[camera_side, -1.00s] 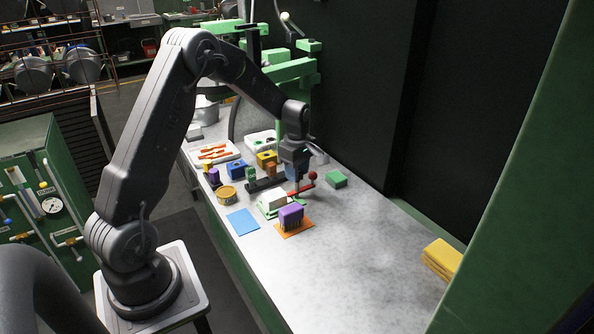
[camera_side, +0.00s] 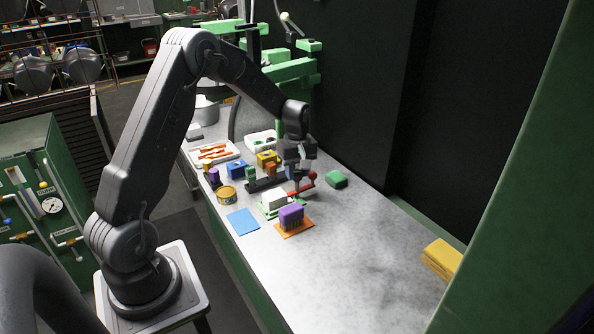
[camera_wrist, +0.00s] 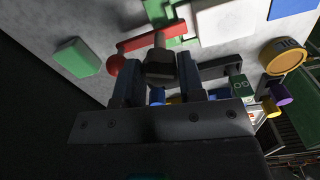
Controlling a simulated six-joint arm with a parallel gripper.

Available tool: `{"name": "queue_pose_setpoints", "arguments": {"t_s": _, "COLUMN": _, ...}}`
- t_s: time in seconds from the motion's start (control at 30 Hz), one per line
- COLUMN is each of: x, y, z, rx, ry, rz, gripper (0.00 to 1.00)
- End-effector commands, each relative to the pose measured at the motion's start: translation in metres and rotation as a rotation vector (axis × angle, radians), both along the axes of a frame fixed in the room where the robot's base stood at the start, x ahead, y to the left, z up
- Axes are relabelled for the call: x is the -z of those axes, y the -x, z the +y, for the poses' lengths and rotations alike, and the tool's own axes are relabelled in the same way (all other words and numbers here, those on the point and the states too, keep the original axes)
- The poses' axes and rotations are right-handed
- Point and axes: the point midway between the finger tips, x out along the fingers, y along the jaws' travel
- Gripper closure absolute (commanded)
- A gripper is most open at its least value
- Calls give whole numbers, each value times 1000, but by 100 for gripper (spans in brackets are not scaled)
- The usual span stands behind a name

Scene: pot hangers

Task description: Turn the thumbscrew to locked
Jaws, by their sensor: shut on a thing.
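A dark thumbscrew head (camera_wrist: 160,66) sits between my fingers in the wrist view, with a grey shaft beyond it. My gripper (camera_side: 294,172) is shut on it, low over the bench; the wrist view shows the two fingers (camera_wrist: 158,76) on either side. A red lever (camera_wrist: 150,38) with a round red ball (camera_wrist: 116,65) lies just beyond the thumbscrew. In the side view the red ball (camera_side: 312,175) shows right of my fingers, which hide the thumbscrew there. I cannot read any lock marking.
A green block (camera_side: 337,179) lies right of the lever. A yellow tin (camera_side: 226,195) stands left. The bench front is mostly clear.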

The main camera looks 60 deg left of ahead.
Motion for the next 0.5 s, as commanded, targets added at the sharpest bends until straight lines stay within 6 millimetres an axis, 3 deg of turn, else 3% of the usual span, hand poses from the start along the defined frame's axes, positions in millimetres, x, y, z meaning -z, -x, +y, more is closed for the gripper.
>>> {"name": "queue_pose_setpoints", "arguments": {"t_s": 0.5, "x": -1, "y": 0, "z": 0, "rx": 489, "ry": 0, "rz": -1, "gripper": 88}}
